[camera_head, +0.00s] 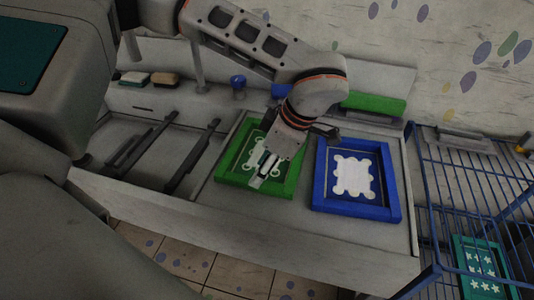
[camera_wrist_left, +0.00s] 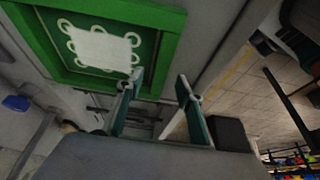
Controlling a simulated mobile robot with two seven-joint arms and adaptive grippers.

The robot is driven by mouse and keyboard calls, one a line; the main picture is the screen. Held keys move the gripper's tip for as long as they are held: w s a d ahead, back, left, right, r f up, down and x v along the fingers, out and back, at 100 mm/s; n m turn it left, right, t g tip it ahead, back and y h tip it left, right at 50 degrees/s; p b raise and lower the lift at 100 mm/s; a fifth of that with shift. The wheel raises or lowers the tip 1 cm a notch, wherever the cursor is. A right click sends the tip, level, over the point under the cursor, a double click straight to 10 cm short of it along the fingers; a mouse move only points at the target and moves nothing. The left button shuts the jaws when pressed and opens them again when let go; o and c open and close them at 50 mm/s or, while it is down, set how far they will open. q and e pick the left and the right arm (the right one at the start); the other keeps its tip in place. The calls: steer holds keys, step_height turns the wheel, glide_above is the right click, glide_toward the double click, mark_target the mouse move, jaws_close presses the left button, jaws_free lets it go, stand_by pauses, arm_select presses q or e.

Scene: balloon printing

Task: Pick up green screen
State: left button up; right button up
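The green screen (camera_head: 226,171) is a green frame with a white scalloped pattern, lying flat on the bench left of the blue screen (camera_head: 323,203). My left gripper (camera_head: 260,177) is over the front part of the green screen and hides some of its pattern and front rim. In the left wrist view the green screen (camera_wrist_left: 168,50) fills the upper left. The two fingers of my left gripper (camera_wrist_left: 160,80) are apart there with nothing between them. One finger overlaps the frame's edge in the picture and the other is outside it. Contact cannot be told. My right gripper is not seen.
A blue wire rack (camera_head: 468,178) stands at the right, with a teal star-pattern screen (camera_head: 482,268) on it. Dark rails (camera_head: 190,157) lie on the bench to the left.

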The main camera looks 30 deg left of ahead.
arm_select(q)
steer(key=x, duration=0.4)
steer(key=shift+s+a+f, duration=0.1)
steer(key=shift+s+f, duration=0.05)
steer(key=shift+s, duration=0.05)
jaws_close()
steer(key=shift+r, duration=0.2)
